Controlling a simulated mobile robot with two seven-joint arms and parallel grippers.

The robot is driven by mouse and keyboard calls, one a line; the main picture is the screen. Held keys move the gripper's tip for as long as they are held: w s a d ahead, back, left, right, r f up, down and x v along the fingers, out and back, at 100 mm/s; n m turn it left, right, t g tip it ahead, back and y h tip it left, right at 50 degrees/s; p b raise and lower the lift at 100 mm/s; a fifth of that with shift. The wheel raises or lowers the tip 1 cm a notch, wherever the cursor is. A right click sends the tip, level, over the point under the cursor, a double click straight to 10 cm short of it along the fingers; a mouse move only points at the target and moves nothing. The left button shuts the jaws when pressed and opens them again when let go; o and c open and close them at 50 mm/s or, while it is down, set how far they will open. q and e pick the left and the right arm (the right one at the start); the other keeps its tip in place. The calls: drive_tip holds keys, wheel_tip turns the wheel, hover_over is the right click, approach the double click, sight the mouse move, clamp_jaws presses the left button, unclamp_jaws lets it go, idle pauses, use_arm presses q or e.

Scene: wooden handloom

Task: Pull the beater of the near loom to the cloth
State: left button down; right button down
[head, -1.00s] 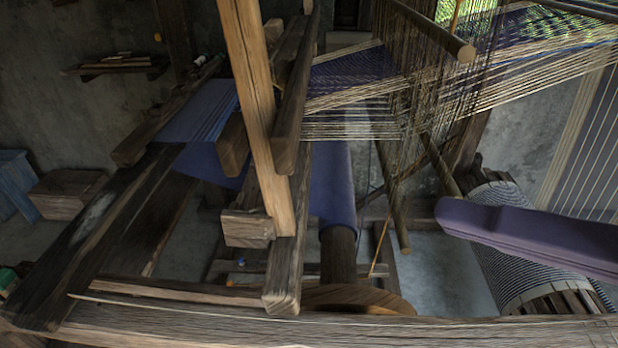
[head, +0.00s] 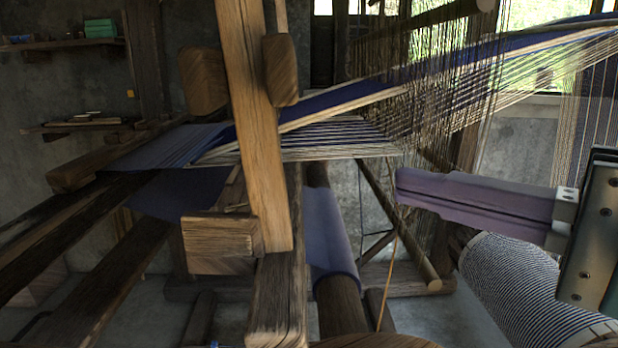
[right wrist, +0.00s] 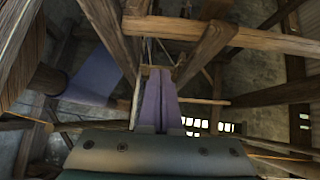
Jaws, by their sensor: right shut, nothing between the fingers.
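The near loom's beater appears to be the wooden frame with the pale upright post (head: 250,130) in the head view's middle; two rounded beam ends flank the post. The blue cloth (head: 165,147) lies left of the post, and pale warp threads (head: 335,140) fan out to its right. My right gripper (head: 402,187) is right of the post and below the warp, clearly apart from the post, with its purple fingers shut and empty. Its closed fingers (right wrist: 160,78) also show in the right wrist view. My left gripper is not in view.
Hanging heddle cords (head: 440,90) stand behind and above my right fingers. A striped warp roll (head: 530,285) is at lower right. A dark loom beam (head: 278,300) runs below the post. Shelves (head: 65,43) are on the left wall.

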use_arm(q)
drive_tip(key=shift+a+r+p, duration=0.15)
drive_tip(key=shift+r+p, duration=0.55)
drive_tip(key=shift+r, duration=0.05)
use_arm(e)
drive_tip(key=w+a, duration=0.3)
drive_tip(key=a, duration=0.4)
drive_tip(key=shift+w+a+f, duration=0.4)
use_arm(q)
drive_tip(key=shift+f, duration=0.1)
use_arm(e)
drive_tip(key=shift+a+f, duration=0.1)
